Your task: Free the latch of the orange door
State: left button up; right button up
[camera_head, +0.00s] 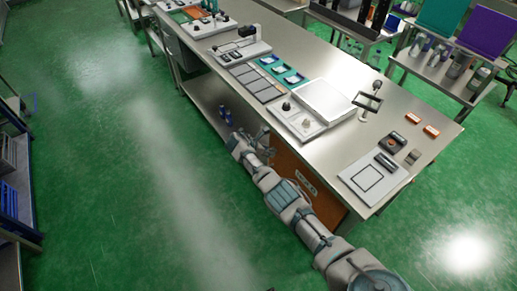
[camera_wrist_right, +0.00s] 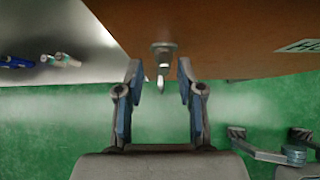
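The orange door (camera_head: 325,206) is a panel under the near side of the steel workbench. In the right wrist view the door (camera_wrist_right: 235,35) spans the top, with a small metal latch (camera_wrist_right: 163,58) with a pin-like tip on its face or edge. My right gripper (camera_head: 251,139) is beside the door's far end in the head view. In the wrist view the right gripper (camera_wrist_right: 160,80) is open, its blue-padded fingers either side of the latch tip. Nothing is gripped; I cannot tell whether the fingers touch the latch. My left gripper is not in the head view.
The workbench (camera_head: 430,120) carries trays and devices above the door. Its lower shelf (camera_head: 208,97) holds small blue bottles (camera_head: 226,115). A grey jointed part, perhaps mine, shows at the wrist view's lower right. The green floor (camera_head: 130,160) left of the bench is clear.

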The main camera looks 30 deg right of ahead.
jog(key=v, duration=1)
